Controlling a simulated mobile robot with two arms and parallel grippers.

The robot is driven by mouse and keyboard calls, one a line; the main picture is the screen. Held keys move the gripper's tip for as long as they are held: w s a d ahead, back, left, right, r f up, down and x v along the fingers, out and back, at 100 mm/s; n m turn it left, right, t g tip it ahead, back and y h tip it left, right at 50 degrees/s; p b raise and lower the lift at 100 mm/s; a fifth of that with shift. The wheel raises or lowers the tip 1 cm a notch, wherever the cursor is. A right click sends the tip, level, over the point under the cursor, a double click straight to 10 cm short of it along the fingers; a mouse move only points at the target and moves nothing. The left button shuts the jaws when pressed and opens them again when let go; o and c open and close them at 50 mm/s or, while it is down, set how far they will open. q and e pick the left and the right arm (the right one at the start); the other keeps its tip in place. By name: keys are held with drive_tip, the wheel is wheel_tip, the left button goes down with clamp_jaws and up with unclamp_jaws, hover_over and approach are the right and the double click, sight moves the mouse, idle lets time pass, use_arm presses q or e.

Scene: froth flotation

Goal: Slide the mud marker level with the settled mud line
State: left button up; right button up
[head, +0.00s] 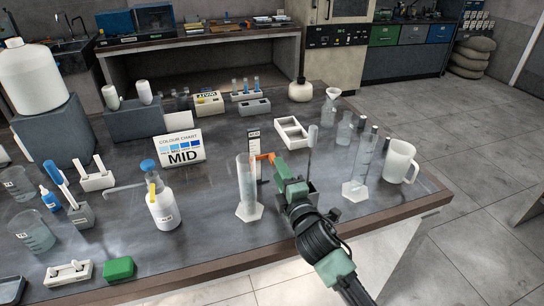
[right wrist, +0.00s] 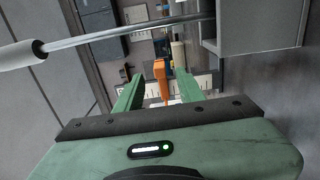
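My right gripper (head: 280,168) reaches in from the lower right, close to the marker. In the right wrist view the marker (right wrist: 160,80) shows between the two green fingers (right wrist: 158,92), with gaps on both sides, so the gripper is open. My left gripper is not in view.
A second cylinder (head: 360,175) and a white jug (head: 400,162) are to the right. A white wash bottle (head: 162,205) and a colour chart (head: 180,148) are left.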

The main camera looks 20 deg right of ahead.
drive_tip(key=w, duration=0.5)
drive_tip(key=shift+w+a, duration=0.1)
drive_tip(key=shift+w, duration=0.25)
drive_tip(key=shift+s, duration=0.1)
clamp_jaws()
idle(1.0)
